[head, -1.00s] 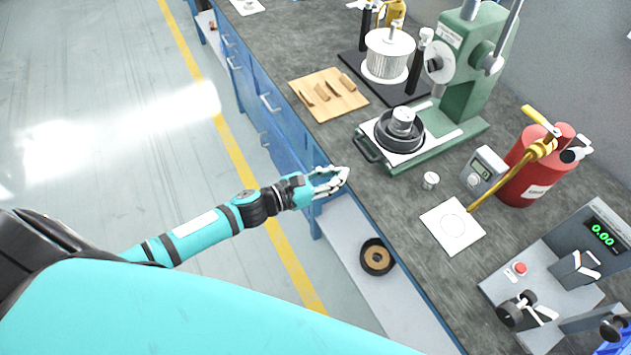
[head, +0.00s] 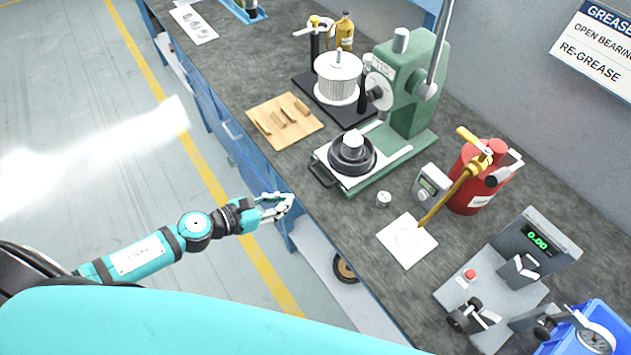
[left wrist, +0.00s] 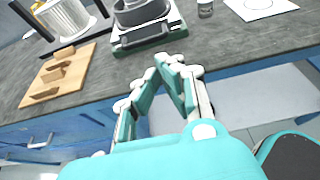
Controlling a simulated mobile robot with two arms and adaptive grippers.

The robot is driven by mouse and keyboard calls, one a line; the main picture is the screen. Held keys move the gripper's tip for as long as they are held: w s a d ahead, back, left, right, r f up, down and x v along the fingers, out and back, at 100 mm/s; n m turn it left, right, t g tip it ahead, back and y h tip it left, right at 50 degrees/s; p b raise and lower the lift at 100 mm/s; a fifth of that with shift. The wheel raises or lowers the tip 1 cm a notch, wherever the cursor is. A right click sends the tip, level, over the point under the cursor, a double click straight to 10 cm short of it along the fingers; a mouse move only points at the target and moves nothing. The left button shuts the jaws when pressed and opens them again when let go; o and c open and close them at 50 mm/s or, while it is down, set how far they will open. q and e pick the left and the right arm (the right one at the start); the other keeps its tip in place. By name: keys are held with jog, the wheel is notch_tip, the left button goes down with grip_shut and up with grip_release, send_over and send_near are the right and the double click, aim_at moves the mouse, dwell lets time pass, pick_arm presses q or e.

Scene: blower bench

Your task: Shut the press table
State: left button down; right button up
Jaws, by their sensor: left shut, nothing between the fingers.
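The green press (head: 412,85) stands on the bench. Its press table (head: 385,148), a pale sliding plate with a dark handle (head: 321,174), sticks out toward the bench's front edge. A black ring-shaped part with a silver top (head: 352,154) sits on the plate. My left gripper (head: 284,204) is shut and empty by the bench's front edge, a little short of the handle and apart from it. In the left wrist view, the fingertips (left wrist: 172,66) point toward the press table's front (left wrist: 150,38). My right gripper is not in view.
A wooden board with small pieces (head: 285,121) lies left of the press table. A small metal cylinder (head: 384,199), a white sheet (head: 407,241) and a red grease can (head: 478,177) are to its right. Bare bench lies before the handle.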

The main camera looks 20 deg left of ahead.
aim_at(311, 199)
pick_arm(q)
jog(key=p+x, duration=0.1)
jog(key=x, duration=0.7)
jog(key=shift+p, duration=0.3)
jog(key=shift+w+d+f, duration=0.2)
